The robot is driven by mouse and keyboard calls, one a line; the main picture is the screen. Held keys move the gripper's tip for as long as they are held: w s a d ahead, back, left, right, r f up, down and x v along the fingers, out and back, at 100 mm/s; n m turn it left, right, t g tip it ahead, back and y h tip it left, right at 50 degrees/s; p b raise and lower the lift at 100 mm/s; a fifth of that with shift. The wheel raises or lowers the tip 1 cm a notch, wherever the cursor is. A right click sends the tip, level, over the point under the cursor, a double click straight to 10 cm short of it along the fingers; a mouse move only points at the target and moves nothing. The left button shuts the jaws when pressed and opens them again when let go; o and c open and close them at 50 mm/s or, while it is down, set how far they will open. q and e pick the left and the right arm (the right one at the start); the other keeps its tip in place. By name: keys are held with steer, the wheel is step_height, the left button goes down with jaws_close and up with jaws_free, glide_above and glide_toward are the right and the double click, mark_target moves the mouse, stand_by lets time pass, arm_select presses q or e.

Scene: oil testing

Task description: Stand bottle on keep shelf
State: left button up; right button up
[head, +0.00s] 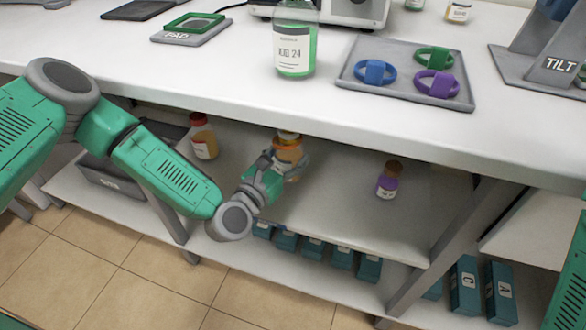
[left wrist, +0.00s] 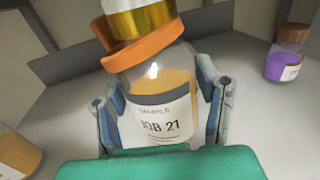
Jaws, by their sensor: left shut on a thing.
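My left gripper (head: 280,168) is shut on a bottle (head: 288,150) over the shelf (head: 330,215) under the bench top. In the left wrist view this bottle (left wrist: 160,95) has a gold cap, an orange ring round its neck, amber liquid and a label reading "JOB 21". The fingers of the left gripper (left wrist: 162,110) lie on both sides of it. The bottle looks slightly tilted in that view. I cannot tell whether its base touches the shelf. My right gripper is not in view.
On the same shelf stand a red-capped amber bottle (head: 203,136) at left and a purple bottle (head: 388,180) at right. The bench top (head: 330,95) overhangs the shelf. It bears a green bottle (head: 295,45) and a ring tray (head: 405,92). Shelf room lies between the bottles.

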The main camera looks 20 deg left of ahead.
arm_select(q)
steer(key=shift+w+a+f, duration=0.1)
steer(key=shift+a+f, duration=0.15)
steer(key=shift+f, duration=0.75)
steer(key=f, duration=0.1)
steer(key=d+f+b, duration=0.1)
steer(key=shift+d+f, duration=0.25)
steer(key=shift+f, duration=0.15)
steer(key=shift+d, duration=0.1)
steer(key=shift+a, duration=0.2)
steer(key=o, duration=1.2)
steer(key=shift+a+f, duration=0.15)
steer(key=shift+a, duration=0.1)
steer(key=o, duration=0.4)
steer(key=shift+a, duration=0.25)
steer(key=shift+d+r, duration=0.25)
steer(key=shift+d, duration=0.2)
steer(key=v, duration=0.3)
steer(key=p+v, duration=0.1)
steer(key=v, duration=0.3)
steer(key=p+v, duration=0.1)
steer(key=v, duration=0.3)
steer(key=shift+a+f, duration=0.1)
steer(key=shift+a, duration=0.2)
steer(key=shift+s+d, duration=0.1)
steer(key=shift+s, duration=0.5)
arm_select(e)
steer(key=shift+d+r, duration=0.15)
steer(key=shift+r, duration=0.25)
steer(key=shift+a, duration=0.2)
